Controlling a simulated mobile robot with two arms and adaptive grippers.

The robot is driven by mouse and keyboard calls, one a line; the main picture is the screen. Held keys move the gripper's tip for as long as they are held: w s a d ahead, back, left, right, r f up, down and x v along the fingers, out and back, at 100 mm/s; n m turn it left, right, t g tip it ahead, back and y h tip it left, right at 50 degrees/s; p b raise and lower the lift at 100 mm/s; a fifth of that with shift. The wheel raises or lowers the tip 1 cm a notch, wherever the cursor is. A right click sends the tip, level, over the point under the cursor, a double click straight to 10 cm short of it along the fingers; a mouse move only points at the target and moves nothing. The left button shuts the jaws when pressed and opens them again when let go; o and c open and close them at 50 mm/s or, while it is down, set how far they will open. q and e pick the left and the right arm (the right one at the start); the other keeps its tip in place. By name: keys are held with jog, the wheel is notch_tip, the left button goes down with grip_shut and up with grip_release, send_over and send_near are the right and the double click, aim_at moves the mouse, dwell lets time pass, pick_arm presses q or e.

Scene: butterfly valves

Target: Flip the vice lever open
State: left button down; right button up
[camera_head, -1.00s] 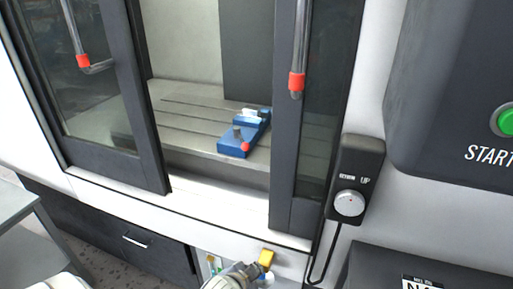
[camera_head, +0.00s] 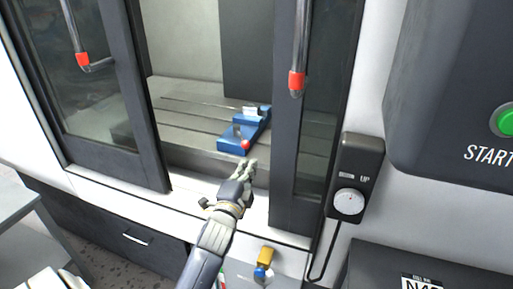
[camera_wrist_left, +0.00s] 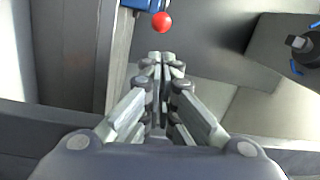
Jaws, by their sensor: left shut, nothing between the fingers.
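A blue vice (camera_head: 262,125) stands on the slotted bed inside the machine, seen through the open doorway. Its lever ends in a red ball knob (camera_head: 245,145) at the vice's near end. My left gripper (camera_head: 249,166) is shut and empty, reaching over the doorway sill just below the knob. In the left wrist view, the shut fingertips (camera_wrist_left: 161,56) point at the red knob (camera_wrist_left: 161,22), with a small gap between them in the picture. Only a blue edge of the vice (camera_wrist_left: 139,4) shows there. My right gripper is not in view.
Door frames with handles, the left (camera_head: 97,66) and right (camera_head: 296,82), flank the opening. A control box with a dial (camera_head: 349,202) hangs at the right. The machine bed (camera_head: 185,110) left of the vice is clear. A yellow-topped item (camera_head: 266,256) sits below the sill.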

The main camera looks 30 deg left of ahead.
aim_at(241, 137)
pick_arm(q)
jog(key=p+x, duration=0.1)
jog(key=x, duration=0.9)
jog(key=shift+s+p, duration=0.1)
jog(key=shift+p, duration=0.25)
jog(key=shift+s+a+m+h, duration=0.2)
jog(key=shift+s+m+h, duration=0.1)
jog(key=shift+h, duration=0.2)
jog(key=shift+s+m+t+h+p, duration=0.15)
jog(key=shift+m+t+h+p, duration=0.15)
